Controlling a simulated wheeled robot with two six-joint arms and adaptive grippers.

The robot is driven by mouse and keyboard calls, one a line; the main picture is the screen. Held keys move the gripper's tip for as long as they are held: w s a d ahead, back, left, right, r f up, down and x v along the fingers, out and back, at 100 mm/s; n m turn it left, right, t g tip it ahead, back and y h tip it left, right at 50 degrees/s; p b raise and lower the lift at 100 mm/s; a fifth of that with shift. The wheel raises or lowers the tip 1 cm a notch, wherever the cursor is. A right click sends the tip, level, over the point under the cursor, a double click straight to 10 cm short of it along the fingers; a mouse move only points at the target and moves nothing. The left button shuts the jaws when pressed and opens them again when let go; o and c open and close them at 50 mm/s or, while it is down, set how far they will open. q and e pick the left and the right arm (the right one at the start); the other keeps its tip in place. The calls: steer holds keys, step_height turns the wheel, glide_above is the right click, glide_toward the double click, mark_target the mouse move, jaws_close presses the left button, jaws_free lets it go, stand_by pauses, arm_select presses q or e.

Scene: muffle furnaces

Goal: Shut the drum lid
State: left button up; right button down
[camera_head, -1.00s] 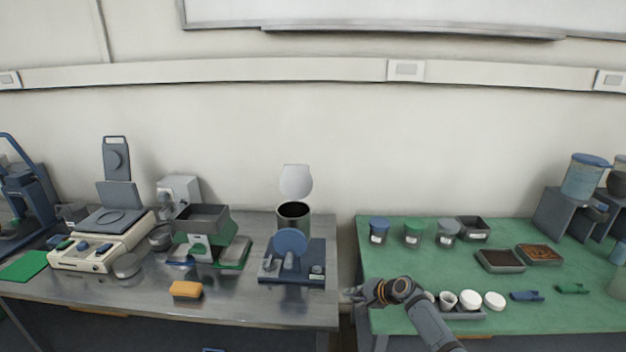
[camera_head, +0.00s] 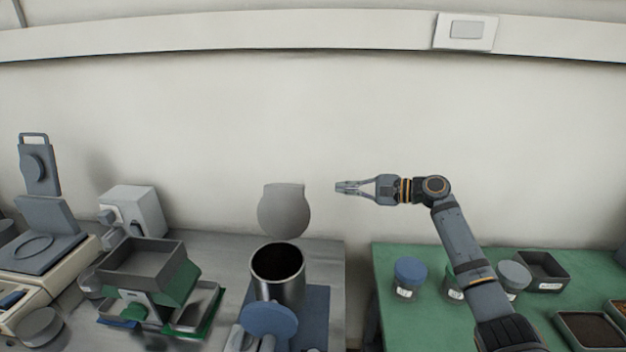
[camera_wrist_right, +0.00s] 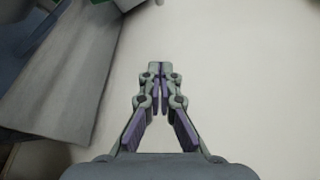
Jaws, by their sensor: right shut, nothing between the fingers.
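The drum (camera_head: 279,277) is a dark metal cylinder standing open at the right part of the metal bench in the head view. Its round grey lid (camera_head: 284,210) stands raised above and behind the opening, close to upright. My right gripper (camera_head: 340,187) is to the right of the lid, at about the height of its upper edge, with a gap between them. It is shut and empty and points left. In the right wrist view, its fingertips (camera_wrist_right: 160,68) meet in front of the pale wall. My left gripper is not in view.
A blue disc (camera_head: 269,320) on a blue-based device stands in front of the drum. A grey tray on a green stand (camera_head: 143,266) is to the left. The green table (camera_head: 400,325) with lidded jars is to the right, across a gap from the bench.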

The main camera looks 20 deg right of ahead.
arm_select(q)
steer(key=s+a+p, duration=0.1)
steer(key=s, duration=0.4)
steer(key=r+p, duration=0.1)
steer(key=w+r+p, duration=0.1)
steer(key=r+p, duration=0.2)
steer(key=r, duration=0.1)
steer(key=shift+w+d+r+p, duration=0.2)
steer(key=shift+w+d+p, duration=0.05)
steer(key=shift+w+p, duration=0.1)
arm_select(e)
steer(key=w+a, duration=0.2)
steer(key=a, duration=0.7)
steer(key=shift+w+a+r, duration=0.15)
steer(key=shift+w+r, duration=0.05)
steer(key=shift+r, duration=0.1)
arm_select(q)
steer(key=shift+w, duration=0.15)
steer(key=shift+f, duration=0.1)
